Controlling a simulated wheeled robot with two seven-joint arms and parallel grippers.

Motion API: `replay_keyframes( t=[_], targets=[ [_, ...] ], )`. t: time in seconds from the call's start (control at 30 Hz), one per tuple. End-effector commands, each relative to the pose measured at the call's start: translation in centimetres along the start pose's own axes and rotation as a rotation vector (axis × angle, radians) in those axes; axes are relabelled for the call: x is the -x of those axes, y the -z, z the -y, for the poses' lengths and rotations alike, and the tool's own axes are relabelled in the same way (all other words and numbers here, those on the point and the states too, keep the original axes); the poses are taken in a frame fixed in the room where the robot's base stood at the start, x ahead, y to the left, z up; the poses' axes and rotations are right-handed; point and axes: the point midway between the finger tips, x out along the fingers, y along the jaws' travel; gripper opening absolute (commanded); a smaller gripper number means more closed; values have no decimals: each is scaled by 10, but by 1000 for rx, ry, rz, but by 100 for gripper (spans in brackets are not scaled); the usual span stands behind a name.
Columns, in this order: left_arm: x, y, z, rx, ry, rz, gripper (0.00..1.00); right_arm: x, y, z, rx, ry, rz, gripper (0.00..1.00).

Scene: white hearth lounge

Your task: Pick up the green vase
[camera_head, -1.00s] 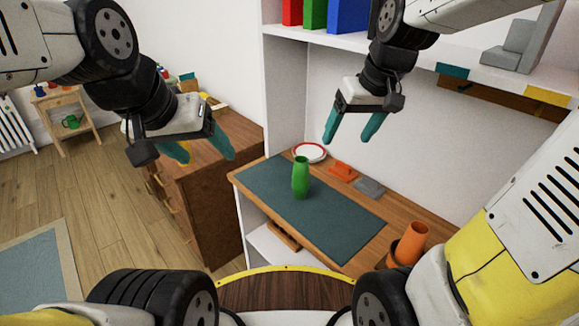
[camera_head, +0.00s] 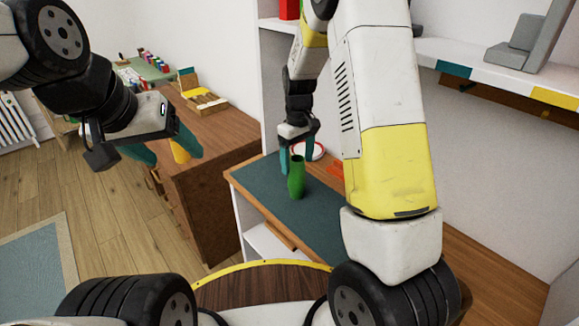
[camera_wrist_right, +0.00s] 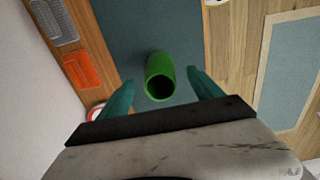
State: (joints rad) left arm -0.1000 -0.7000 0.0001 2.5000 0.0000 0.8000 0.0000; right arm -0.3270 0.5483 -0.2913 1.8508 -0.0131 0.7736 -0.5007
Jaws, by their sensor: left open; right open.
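The green vase (camera_head: 297,178) stands upright on the dark teal mat (camera_head: 262,188) on the wooden desk. In the right wrist view the vase (camera_wrist_right: 160,78) lies between the two spread teal fingers, its round opening toward the camera. The fingers show gaps on both sides of the vase in the wrist view (camera_wrist_right: 163,90). My left gripper (camera_head: 168,152) is open and empty at the left, over the floor and brown cabinet, away from the vase.
A red-rimmed white plate (camera_head: 314,151) sits behind the vase. An orange item (camera_wrist_right: 80,70) and a grey item (camera_wrist_right: 54,22) lie beside the mat. A brown cabinet (camera_head: 215,190) stands left of the desk. A white shelf (camera_head: 460,62) overhangs the desk's rear.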

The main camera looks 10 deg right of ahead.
Motion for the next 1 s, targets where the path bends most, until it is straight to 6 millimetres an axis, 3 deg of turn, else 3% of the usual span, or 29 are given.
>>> replay_keyframes(
  t=[0.3, 0.57, 0.93, 1.0],
  targets=[
    [0, 0, 0, 0, 0, 0, 70, -43, 1, 0, 0, 0, 2, 75],
    [0, 0, 0, 0, 0, 0, 70, -46, 1, 0, 0, 0, 0, 75],
    [0, 0, 0, 0, 0, 0, 70, -45, 1, 0, 0, 0, 0, 5],
    [0, 0, 0, 0, 0, 0, 70, -45, 2, 0, 0, -1, -1, 0]
  ],
)
